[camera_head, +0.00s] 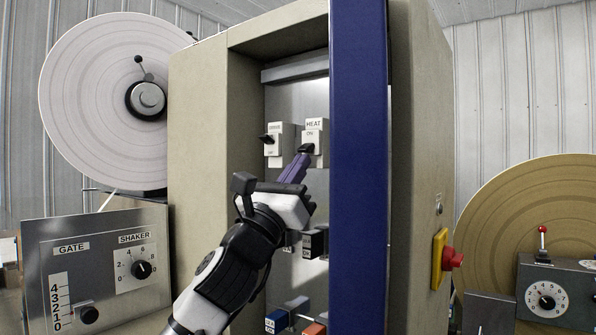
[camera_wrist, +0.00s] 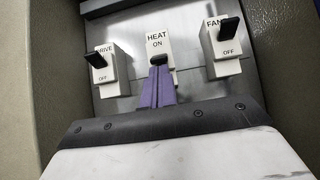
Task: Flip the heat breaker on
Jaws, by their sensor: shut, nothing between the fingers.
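The heat breaker (camera_head: 313,133) is a white block labelled HEAT inside the open cabinet; it also shows in the wrist view (camera_wrist: 157,43). Its ON label is visible above its black lever (camera_wrist: 158,59), which sits low on the block; any label below is hidden. My gripper (camera_head: 302,154) is shut and empty. Its purple fingers (camera_wrist: 157,75) point up at the lever from below. The tips appear at or just under the lever; I cannot tell whether they touch it.
The drive breaker (camera_wrist: 106,72) stands left and the fan breaker (camera_wrist: 224,48) right, both with OFF visible below their levers. The cabinet's beige side wall (camera_head: 199,150) and blue door edge (camera_head: 358,150) flank the opening. More switches (camera_head: 313,243) sit below my gripper.

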